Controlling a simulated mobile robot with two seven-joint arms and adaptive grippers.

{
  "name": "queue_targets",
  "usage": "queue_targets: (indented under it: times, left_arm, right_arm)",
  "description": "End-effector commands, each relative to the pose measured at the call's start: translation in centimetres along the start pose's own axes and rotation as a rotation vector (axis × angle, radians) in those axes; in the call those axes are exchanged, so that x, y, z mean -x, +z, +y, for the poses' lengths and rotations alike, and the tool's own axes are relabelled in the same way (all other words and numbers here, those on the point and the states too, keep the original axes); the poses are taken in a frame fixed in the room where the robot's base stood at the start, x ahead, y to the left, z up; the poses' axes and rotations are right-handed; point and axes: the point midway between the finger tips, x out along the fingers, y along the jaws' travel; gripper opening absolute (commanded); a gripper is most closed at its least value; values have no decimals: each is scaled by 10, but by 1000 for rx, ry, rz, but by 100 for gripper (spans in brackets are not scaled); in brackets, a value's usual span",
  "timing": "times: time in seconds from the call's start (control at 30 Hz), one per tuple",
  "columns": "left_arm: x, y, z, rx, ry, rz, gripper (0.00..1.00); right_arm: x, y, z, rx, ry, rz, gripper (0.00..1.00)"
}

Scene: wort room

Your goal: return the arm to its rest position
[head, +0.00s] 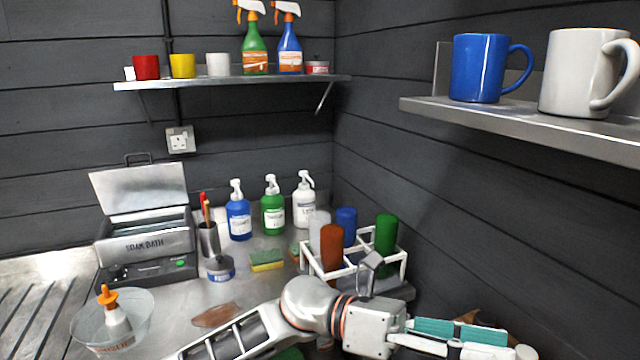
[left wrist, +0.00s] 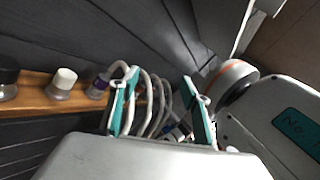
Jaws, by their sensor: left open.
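My left arm crosses the bottom of the head view, in front of the counter. Its left gripper (head: 490,340) points to the right, low beside the dark right wall, below the mug shelf. In the left wrist view the two teal-padded fingers of this gripper (left wrist: 160,80) stand apart. I see nothing held between them. Pale coiled loops (left wrist: 150,105) show behind and between the fingers; whether they touch cannot be told. My right gripper is in neither view.
A white rack (head: 400,262) with coloured cylinders stands just behind my left arm. A shelf (head: 520,125) with mugs juts from the right wall. A wooden ledge (left wrist: 80,100) carries small containers.

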Motion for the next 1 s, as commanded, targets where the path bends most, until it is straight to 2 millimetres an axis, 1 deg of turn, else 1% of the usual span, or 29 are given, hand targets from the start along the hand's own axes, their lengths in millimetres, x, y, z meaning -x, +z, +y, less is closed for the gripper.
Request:
queue_targets:
  times: [0.03, 0.13, 0.23, 0.27, 0.3, 0.37, 0.4, 0.47, 0.5, 0.57, 0.6, 0.67, 0.7, 0.73, 0.77, 0.8, 0.87, 0.9, 0.97, 1.0]
  left_arm:
    - [6, 6, 3, 77, 3, -106, 47]
    - [27, 20, 13, 234, 17, -314, 47]
    - [58, 28, 30, 399, 34, -520, 47]
    - [70, 28, 35, 451, 39, -581, 47]
    - [85, 26, 43, 519, 45, -662, 47]
    - [111, 20, 56, 624, 56, -784, 47]
    - [129, 14, 65, 693, 63, -865, 47]
    - [158, 0, 78, 798, 75, -986, 47]
    - [177, -12, 86, 867, 83, -1066, 47]
    - [206, -35, 97, 972, 95, -1186, 47]
    - [226, -52, 103, 1041, 102, -1266, 47]
    - [254, -83, 111, 1143, 115, -1385, 47]
    - [271, -103, 115, 1206, 122, -1460, 47]
    - [284, -120, 116, 1252, 127, -1516, 47]
    - [296, -137, 118, 1298, 132, -1570, 47]
    - [311, -161, 118, 1356, 141, -1642, 47]
    - [331, -197, 116, 1437, 153, -1746, 47]
    - [344, -222, 114, 1490, 161, -1815, 47]
    - [360, -259, 107, 1564, 173, -1916, 47]
    - [371, -285, 101, 1611, 183, -1983, 47]
  right_arm:
    - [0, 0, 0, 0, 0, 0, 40]
    - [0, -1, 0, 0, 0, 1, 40]
    - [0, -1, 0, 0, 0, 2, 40]
    - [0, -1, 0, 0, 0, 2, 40]
    - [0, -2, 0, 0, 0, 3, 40]
    - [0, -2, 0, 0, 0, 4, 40]
    - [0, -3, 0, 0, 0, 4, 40]
    - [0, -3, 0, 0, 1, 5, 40]
    - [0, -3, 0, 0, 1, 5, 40]
    - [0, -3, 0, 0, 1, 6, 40]
    - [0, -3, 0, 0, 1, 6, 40]
    - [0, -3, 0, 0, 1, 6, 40]
    - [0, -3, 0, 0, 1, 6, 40]
    - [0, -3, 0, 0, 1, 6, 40]
    - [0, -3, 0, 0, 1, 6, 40]
    - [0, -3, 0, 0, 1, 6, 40]
    - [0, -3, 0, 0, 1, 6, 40]
    - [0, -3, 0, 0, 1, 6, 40]
    - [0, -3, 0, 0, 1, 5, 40]
    - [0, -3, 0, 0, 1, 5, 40]
